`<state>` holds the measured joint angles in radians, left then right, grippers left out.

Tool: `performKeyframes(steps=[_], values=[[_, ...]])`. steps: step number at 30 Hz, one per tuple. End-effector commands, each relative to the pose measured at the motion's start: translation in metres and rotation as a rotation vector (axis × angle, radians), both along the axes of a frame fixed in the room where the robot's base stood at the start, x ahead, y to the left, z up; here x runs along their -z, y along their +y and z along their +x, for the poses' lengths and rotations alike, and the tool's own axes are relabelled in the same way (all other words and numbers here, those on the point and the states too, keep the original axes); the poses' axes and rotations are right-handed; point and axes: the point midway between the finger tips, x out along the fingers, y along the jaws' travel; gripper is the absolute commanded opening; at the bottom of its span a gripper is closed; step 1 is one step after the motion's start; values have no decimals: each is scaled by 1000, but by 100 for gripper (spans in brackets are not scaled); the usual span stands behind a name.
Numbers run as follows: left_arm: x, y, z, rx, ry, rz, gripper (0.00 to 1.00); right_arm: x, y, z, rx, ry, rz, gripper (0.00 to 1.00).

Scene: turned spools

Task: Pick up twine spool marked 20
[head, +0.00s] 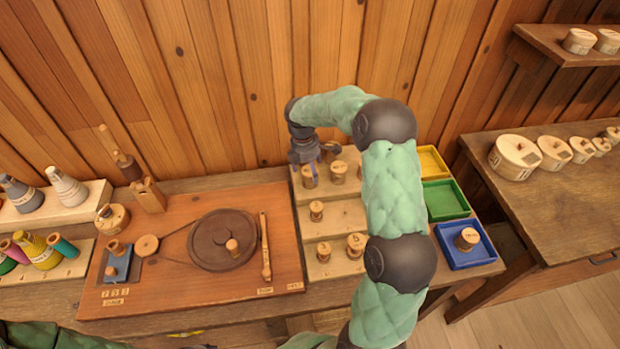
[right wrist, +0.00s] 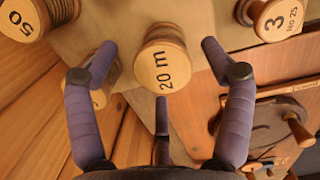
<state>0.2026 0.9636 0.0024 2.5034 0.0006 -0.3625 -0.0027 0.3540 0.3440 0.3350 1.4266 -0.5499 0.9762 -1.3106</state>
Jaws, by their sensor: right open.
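The twine spool marked 20 (right wrist: 163,68) is a wooden spool with "20 m" on its pale round top, in the middle of the right wrist view. In the head view a spool (head: 309,177) that appears to be it stands at the left end of the rack's top step, partly under my right gripper. My right gripper (head: 318,158) is above the back left of the rack. In the right wrist view its purple fingers (right wrist: 160,58) are open around the spool's outline, with nothing held. I cannot tell how far above the spool they are. My left gripper is out of view.
A spool marked 50 (right wrist: 22,18) and one marked 3 No 25 (right wrist: 275,18) stand nearby; another is partly behind a finger. The stepped rack (head: 338,213) holds several spools. Left is a board with a dark turntable (head: 205,255); right are yellow, green and blue trays (head: 452,262).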

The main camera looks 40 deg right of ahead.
Motion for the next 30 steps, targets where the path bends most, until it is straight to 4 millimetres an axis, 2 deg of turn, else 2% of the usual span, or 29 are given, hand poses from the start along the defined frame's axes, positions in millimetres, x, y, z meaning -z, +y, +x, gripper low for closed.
performKeyframes(steps=[1,6,15,21,22,30], values=[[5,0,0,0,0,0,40,11,0,-2,-1,3,1,82],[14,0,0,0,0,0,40,34,-3,-5,-1,2,1,82],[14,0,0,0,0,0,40,39,-4,-4,-1,0,0,82],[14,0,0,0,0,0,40,39,-4,-4,-1,1,0,25],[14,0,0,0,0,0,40,39,-4,-5,-1,1,0,21],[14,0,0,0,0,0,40,39,-3,-4,-1,1,0,21]])
